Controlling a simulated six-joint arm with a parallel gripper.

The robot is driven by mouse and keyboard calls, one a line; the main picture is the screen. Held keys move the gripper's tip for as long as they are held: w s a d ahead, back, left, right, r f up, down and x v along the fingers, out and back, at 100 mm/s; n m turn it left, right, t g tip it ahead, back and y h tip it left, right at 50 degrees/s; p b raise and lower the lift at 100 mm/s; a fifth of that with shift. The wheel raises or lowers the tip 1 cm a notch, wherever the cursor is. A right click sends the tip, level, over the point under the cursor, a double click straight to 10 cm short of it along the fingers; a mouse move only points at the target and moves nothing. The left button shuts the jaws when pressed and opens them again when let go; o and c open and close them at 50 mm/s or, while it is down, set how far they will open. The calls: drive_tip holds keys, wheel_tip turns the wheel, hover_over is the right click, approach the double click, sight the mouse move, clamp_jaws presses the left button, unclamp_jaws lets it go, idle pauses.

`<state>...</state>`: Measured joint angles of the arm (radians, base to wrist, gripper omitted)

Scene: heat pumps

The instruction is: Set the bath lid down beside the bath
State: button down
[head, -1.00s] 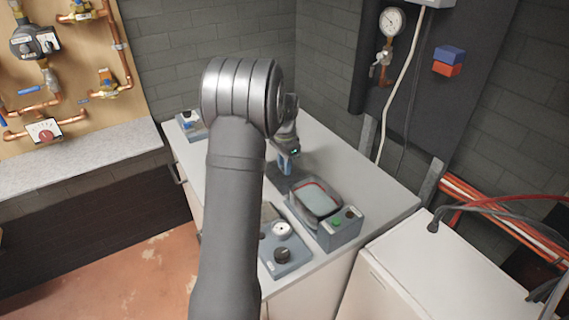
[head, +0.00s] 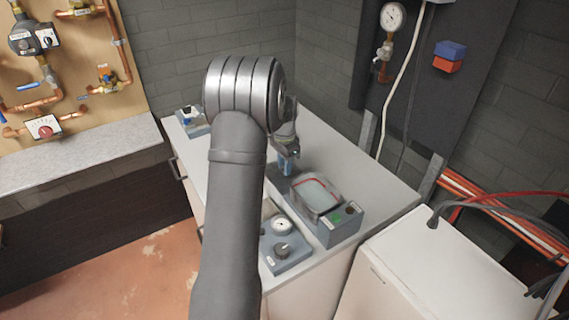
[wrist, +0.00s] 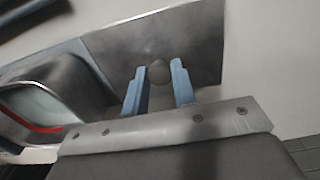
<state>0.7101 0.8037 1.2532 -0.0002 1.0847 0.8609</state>
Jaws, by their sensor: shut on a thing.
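The bath (head: 335,224) is a blue-grey unit on the white bench, with an open, pale basin edged partly in red. It also shows at the left of the wrist view (wrist: 88,82). The bath lid (wrist: 205,50) is a flat grey metal plate with a round knob, lying just beside the basin in the wrist view. My gripper (wrist: 162,80) has its blue fingers shut on the lid's knob. In the head view my gripper (head: 286,168) is low behind the bath, and my arm hides most of the lid. I cannot tell whether the lid touches the bench.
A grey box with a dial and knob (head: 285,250) stands in front of the bath. A small blue-grey device (head: 192,122) sits at the bench's back left. The white bench top (head: 370,182) is clear to the right of my gripper.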

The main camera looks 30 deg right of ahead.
drive_tip(key=c, duration=1.1)
unclamp_jaws()
drive_tip(key=shift+f, duration=0.1)
wheel_tip(320, 180, up, 18)
drive_tip(key=shift+f, duration=0.25)
wheel_tip(320, 180, down, 17)
drive_tip(key=shift+f, duration=0.15)
